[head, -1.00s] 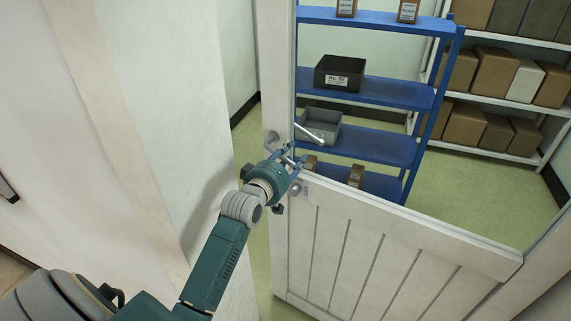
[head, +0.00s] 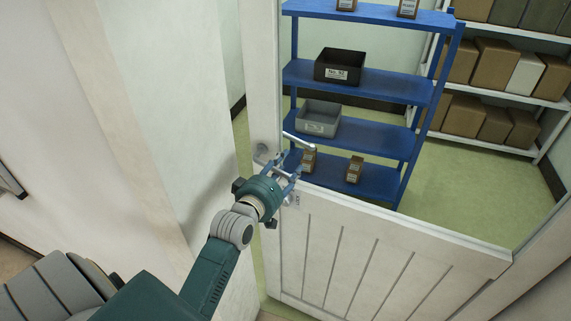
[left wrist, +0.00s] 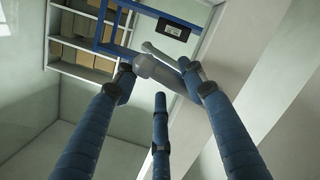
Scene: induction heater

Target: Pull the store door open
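The store door (head: 390,250) is white, with a slatted lower panel and an open or glazed upper part through which the room shows. It stands ajar, with a strip of green floor at its left edge. Its grey lever handle (head: 298,140) is on the left stile. My left gripper (head: 285,168) is at the handle. In the left wrist view its blue fingers (left wrist: 162,78) are spread, with the handle (left wrist: 162,70) between or just beyond their tips; firm contact cannot be told. My right gripper is not in view.
A white wall (head: 165,130) stands close on the left of my arm. Behind the door are a blue shelf (head: 370,142) with a black bin (head: 339,66), a grey bin (head: 317,118) and small boxes, and a white rack (head: 500,93) of cartons. Green floor lies between.

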